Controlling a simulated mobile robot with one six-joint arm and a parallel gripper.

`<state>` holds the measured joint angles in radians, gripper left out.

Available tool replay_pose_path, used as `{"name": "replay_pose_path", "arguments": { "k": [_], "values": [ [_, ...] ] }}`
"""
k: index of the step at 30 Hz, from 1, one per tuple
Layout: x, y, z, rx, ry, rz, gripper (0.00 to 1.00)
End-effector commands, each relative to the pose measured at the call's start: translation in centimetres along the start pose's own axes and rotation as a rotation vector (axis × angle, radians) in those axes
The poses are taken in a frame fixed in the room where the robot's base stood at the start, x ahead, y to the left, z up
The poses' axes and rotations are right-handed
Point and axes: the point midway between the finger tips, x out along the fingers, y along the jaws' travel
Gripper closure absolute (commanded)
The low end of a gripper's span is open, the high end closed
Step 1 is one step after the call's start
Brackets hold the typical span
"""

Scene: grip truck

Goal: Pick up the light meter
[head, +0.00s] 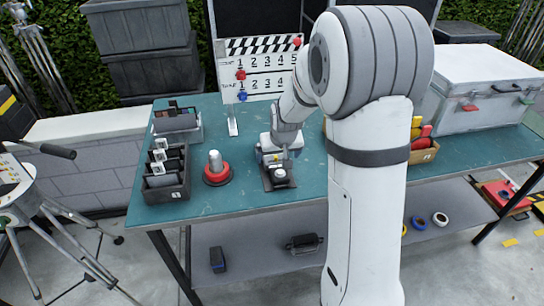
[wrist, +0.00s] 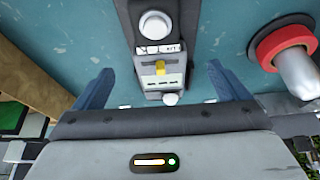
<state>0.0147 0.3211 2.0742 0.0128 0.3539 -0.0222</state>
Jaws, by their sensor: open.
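In the wrist view my gripper (wrist: 160,68) is open, with one blue finger on each side of the meter's lower part. Gaps show between both fingers and the meter. The height of the fingertips over the table is hard to tell.
A red-ringed stand with a pale cylinder (head: 216,168) is left of the meter. A black divided box (head: 166,175) stands further left. A clapperboard (head: 262,68) stands behind. A cardboard box (head: 424,152) and a white case (head: 484,88) are at right.

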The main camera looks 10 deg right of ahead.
Motion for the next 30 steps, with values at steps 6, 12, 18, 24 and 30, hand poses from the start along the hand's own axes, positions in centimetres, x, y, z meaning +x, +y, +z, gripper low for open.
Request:
{"name": "replay_pose_path", "arguments": {
  "k": [6, 12, 18, 24, 30],
  "values": [
    [2.4, 0.0, 0.2, 0.0, -0.004, 0.0, 0.05],
    [5.0, 0.0, 0.3, -0.001, -0.002, 0.0, 0.05],
    [5.8, 0.0, 0.2, -0.002, 0.001, 0.0, 0.05],
    [5.8, 0.0, 0.3, -0.002, 0.001, -0.001, 0.09],
    [5.8, -0.1, 0.3, -0.002, 0.0, -0.001, 0.25]
  ]
}}
